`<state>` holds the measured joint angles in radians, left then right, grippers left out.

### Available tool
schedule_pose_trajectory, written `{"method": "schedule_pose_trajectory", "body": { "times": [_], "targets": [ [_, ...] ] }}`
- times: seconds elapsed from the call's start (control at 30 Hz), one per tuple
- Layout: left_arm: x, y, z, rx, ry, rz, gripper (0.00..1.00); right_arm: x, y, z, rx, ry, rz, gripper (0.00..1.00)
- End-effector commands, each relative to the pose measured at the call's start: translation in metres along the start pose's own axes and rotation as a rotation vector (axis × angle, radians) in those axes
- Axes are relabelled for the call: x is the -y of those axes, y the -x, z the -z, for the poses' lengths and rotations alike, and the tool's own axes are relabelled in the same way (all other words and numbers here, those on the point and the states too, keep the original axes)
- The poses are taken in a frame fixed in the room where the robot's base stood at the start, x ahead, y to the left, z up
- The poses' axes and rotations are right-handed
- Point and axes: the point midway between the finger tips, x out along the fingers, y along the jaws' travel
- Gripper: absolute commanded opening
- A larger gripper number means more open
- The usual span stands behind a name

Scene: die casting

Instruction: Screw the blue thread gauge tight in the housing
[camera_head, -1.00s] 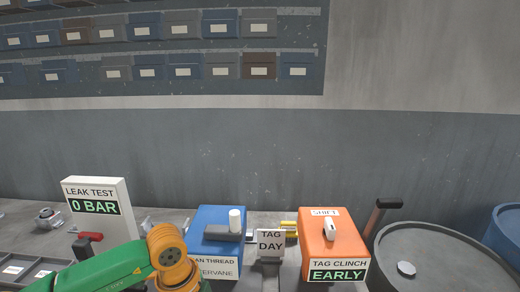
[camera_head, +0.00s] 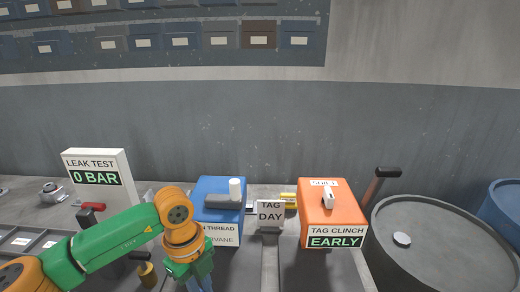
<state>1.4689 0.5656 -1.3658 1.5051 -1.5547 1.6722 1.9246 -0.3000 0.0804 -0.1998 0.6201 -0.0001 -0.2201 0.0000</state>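My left arm comes in from the left, green with orange joints. Its wrist points down, and my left gripper (camera_head: 200,284) is at the bottom edge, mostly cut off, so its fingers and anything in them cannot be made out. I cannot make out the blue thread gauge or a housing with certainty. A small metal part (camera_head: 52,191) lies on the bench at the far left. A brass piece with a black top (camera_head: 147,273) stands just left of my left gripper. My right gripper is not in view.
A white leak test box reading 0 BAR (camera_head: 97,174) stands at left. A blue box with a thread label (camera_head: 212,188) is behind my wrist. A TAG DAY sign (camera_head: 270,214), an orange tag clinch box (camera_head: 332,212) and a grey drum (camera_head: 440,245) are to the right.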

Motion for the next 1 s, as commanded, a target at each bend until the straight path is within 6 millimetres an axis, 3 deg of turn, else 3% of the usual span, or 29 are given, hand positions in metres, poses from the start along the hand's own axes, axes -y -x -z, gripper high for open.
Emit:
{"method": "schedule_pose_trajectory", "body": {
  "times": [0.1,0.13,0.23,0.27,0.8,1.0],
  "targets": [
    [-0.003,-0.005,0.0,-0.002,-0.001,-0.013,0.0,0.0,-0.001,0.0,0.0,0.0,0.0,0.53],
    [-0.003,-0.005,0.0,-0.002,0.0,-0.013,0.24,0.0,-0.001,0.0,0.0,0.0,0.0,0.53],
    [-0.003,-0.005,0.0,-0.002,0.0,-0.013,0.51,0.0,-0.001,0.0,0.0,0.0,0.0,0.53],
    [-0.003,-0.005,0.0,-0.002,0.001,-0.014,0.53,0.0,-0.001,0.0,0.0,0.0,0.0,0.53],
    [-0.002,-0.002,0.0,0.0,0.003,-0.007,0.53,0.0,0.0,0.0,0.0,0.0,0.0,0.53],
    [-0.001,0.016,0.001,0.001,0.004,-0.004,0.53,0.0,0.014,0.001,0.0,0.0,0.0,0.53]
  ]
}}
